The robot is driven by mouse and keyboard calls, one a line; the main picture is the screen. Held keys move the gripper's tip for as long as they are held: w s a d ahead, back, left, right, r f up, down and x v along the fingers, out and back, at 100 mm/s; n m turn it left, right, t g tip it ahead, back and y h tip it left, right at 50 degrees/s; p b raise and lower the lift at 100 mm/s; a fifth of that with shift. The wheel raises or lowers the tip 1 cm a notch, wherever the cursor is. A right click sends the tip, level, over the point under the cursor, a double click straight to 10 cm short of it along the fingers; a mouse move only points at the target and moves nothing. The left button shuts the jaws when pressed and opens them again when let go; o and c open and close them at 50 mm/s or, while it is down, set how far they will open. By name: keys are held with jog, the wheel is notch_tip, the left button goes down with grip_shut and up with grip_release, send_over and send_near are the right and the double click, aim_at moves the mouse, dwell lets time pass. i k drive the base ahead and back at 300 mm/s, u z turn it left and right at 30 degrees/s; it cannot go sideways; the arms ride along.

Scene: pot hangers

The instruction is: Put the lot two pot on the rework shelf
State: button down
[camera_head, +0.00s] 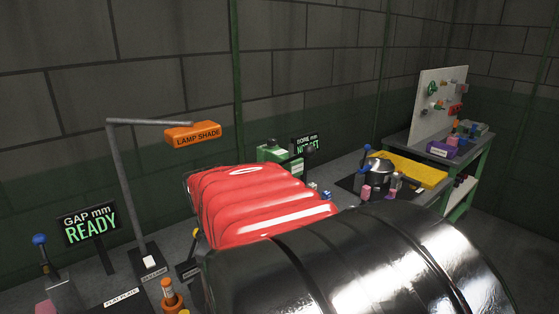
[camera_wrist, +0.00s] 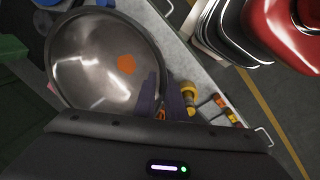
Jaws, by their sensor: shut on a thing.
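In the wrist view, a round, shiny metal pot (camera_wrist: 95,60) with an orange pentagon mark inside fills the upper left. My gripper (camera_wrist: 163,92) has its dark fingers shut at the pot's right edge, one finger overlapping the rim. Any handle there is hidden. The head view does not show my gripper or this held pot; my arm blocks the front. I cannot read a lot label on the pot, and I cannot tell which surface is the rework shelf.
In the head view, an orange "LAMP SHADE" sign (camera_head: 193,134) hangs from a grey post. A "GAP mm READY" display (camera_head: 89,223) stands left. At right are a dark metal apparatus (camera_head: 379,173), a yellow slab (camera_head: 416,171) and a green-legged table with a pegboard (camera_head: 437,103).

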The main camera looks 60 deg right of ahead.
aim_at(424, 172)
jog(key=z, duration=0.05)
jog(key=k, duration=1.25)
jog(key=u, duration=0.05)
